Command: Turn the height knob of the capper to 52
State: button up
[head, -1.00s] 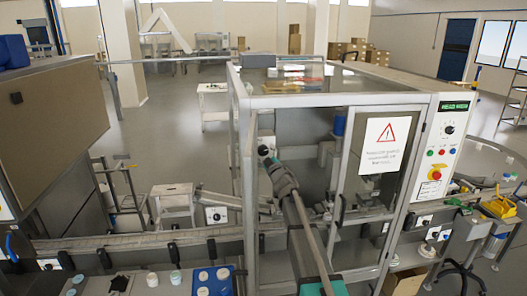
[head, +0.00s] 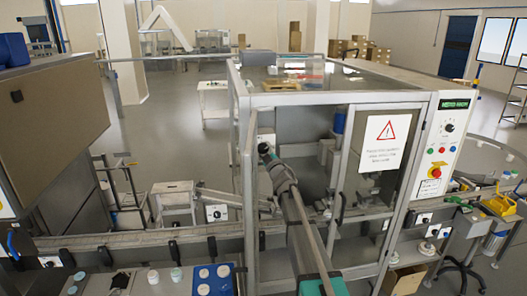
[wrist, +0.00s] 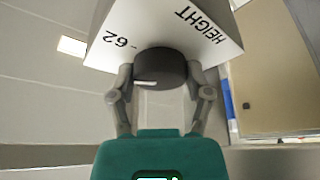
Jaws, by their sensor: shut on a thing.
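The height knob (wrist: 160,66) is a dark round knob with a white pointer line, in the middle of the wrist view. Behind it is a white plate (wrist: 222,62) with the word HEIGHT and a mark reading 62, upside down in this view. The pointer line shows at the knob's lower left, away from the 62 mark. My gripper (wrist: 160,75) has one finger on each side of the knob and is shut on it. In the head view my gripper (head: 268,158) reaches inside the capper (head: 247,190), where the knob is mostly hidden.
The capper's metal frame and clear panels surround my arm closely. A door with a warning sign (head: 382,143) is to the right. A conveyor (head: 150,240) runs along the front left.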

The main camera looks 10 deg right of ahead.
jog(key=shift+r+n+y, duration=0.1)
jog(key=shift+n+y, duration=0.2)
jog(key=shift+n, duration=0.2)
jog(key=n+g+p, duration=0.1)
jog(key=n, duration=0.1)
jog(key=n+g+p, duration=0.1)
jog(key=n, duration=0.1)
jog(key=shift+r+n+y+p, duration=0.15)
jog(key=shift+n+y+p, duration=0.25)
jog(key=shift+n+g+p, duration=0.8)
jog(key=shift+n+p, duration=0.25)
jog(key=shift+n, duration=0.85)
jog(key=o, duration=1.1)
jog(key=shift+o, duration=0.2)
jog(key=shift+f, duration=0.2)
